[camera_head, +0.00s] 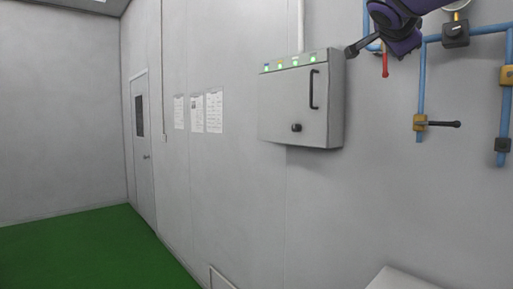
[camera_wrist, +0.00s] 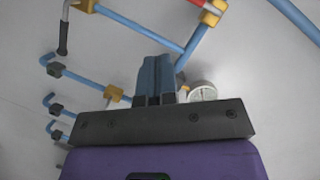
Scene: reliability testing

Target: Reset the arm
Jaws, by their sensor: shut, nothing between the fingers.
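The dark mounting plate and purple wrist body fill the lower part of that view.
The cabinet (camera_head: 298,104) has several lit indicators and a black handle. Blue pipes (camera_head: 421,85) with valves run along the wall at right, and blue pipes (camera_wrist: 140,28) show behind my fingers. A door (camera_head: 142,140) stands at left. The green floor (camera_head: 90,250) is clear.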

